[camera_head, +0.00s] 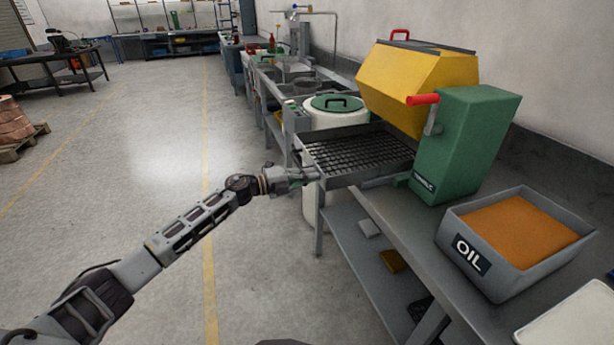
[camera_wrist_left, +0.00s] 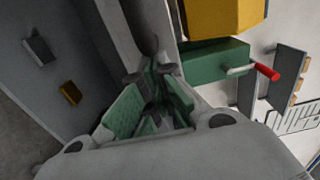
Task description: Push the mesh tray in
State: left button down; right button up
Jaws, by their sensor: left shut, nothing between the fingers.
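The mesh tray (camera_head: 358,151) is a grey frame with a dark grid. It sticks out from under the yellow hood (camera_head: 413,80), beside the green box (camera_head: 464,143) with a red-handled lever. My left gripper (camera_head: 314,175) is shut and empty, with its tips at the tray's near left corner in the head view. I cannot tell whether they touch. In the left wrist view the shut gripper (camera_wrist_left: 160,88) points at a grey edge, with the green box (camera_wrist_left: 214,66) to the right. My right gripper is not in view.
A grey bin of orange contents labelled OIL (camera_head: 515,240) stands on the bench at the right. A white drum with a green lid (camera_head: 335,107) stands behind the tray. A lower shelf holds small blocks (camera_head: 393,261).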

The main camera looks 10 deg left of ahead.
aim_at(346, 168)
pick_arm(q)
jog(key=x, duration=0.6)
jog(key=shift+w+d+r+p, duration=0.1)
jog(key=shift+w+d+p, duration=0.1)
jog(key=shift+p, duration=0.15)
jog(key=x, duration=0.5)
jog(key=shift+w+d, duration=0.15)
jog(key=shift+d, duration=0.1)
jog(key=shift+w+d, duration=0.1)
jog(key=shift+d, duration=0.1)
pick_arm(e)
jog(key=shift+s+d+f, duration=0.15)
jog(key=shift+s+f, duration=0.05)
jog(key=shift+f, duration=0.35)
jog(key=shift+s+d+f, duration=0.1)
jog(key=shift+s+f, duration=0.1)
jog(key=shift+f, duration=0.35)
